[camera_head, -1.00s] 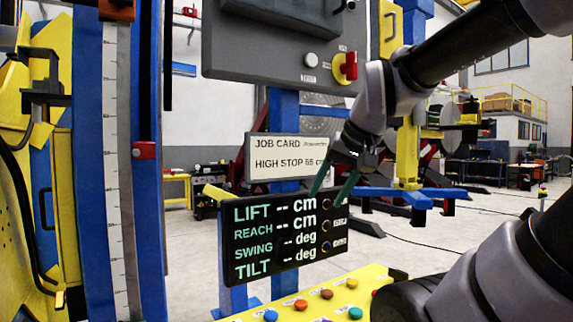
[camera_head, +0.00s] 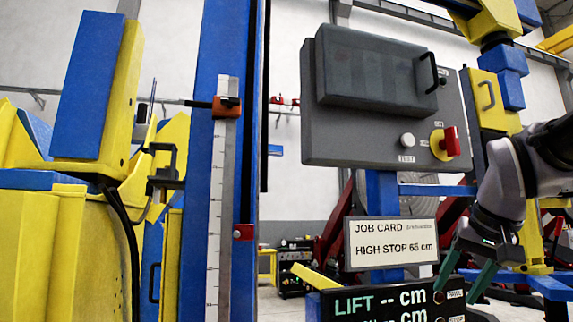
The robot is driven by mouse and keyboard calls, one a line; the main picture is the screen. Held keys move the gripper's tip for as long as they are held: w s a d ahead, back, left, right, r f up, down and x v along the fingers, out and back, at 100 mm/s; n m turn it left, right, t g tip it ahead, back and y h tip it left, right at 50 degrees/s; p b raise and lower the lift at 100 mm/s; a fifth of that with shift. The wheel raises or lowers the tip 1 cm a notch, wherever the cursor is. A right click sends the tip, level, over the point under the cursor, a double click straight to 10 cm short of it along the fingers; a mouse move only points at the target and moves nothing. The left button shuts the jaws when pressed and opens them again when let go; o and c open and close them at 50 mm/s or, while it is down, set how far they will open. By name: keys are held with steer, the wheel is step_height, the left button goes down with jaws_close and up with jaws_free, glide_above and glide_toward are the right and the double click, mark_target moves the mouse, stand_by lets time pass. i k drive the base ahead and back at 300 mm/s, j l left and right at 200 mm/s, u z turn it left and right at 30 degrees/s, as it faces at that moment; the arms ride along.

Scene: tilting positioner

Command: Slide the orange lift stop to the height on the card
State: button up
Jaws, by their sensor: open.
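The orange lift stop (camera_head: 226,106) sits near the top of the white scale strip (camera_head: 214,210) on a blue upright column. A dark clamp piece juts from its left side. The scale numbers are too small to read. The job card (camera_head: 391,243) reads "HIGH STOP 65 cm". My gripper (camera_head: 462,280) is at the lower right, in front of the display panel's right end. Its two green fingers are apart with nothing between them. It is well to the right of and below the orange stop.
A smaller red block (camera_head: 243,232) sits lower on the column. A grey control box (camera_head: 385,100) with a red-and-yellow switch stands between column and arm. The black display (camera_head: 375,303) shows LIFT with dashes. Yellow and blue machine parts (camera_head: 90,190) crowd the left.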

mark_target(220, 112)
steer(key=j+u, duration=0.3)
steer(key=j, duration=0.15)
steer(key=j+u, duration=0.3)
steer(key=i+j+u, duration=0.25)
steer(key=j+u, duration=0.2)
steer(key=i+j, duration=0.05)
steer(key=j, duration=0.05)
